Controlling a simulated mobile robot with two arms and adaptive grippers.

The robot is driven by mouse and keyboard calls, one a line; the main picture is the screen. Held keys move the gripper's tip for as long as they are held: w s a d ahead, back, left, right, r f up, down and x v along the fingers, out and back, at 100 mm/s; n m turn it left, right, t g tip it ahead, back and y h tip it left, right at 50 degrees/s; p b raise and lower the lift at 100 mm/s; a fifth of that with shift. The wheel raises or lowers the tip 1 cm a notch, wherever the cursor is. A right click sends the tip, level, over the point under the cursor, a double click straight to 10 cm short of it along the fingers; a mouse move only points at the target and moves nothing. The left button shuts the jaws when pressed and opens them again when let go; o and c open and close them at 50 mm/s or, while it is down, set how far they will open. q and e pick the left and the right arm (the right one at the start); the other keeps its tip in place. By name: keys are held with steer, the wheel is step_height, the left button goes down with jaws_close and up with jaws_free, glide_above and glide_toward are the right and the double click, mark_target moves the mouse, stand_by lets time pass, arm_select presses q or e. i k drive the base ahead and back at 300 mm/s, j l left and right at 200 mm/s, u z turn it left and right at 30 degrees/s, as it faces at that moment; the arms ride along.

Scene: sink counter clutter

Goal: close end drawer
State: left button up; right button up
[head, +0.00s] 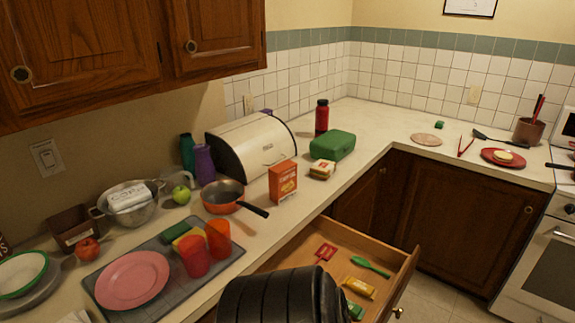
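The wooden end drawer (405,273) stands pulled out from under the counter, at the lower middle of the head view. Its front faces right, and a round knob (398,312) shows on it near the bottom edge. Inside lie a red slotted utensil (325,252), a green utensil (370,267), a yellow item (359,287) and a green item (355,310). A dark ribbed part of my body hides the drawer's near left portion. Neither of my grippers shows.
The counter above holds an orange pan (222,196) with its handle toward the edge, an orange box (283,181), red cups (218,239) and a pink plate (132,280). Closed lower cabinets (460,215) stand behind the drawer. Some tiled floor (435,290) is free to its right.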

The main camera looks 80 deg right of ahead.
mark_target(299, 252)
steer(key=z, duration=1.7)
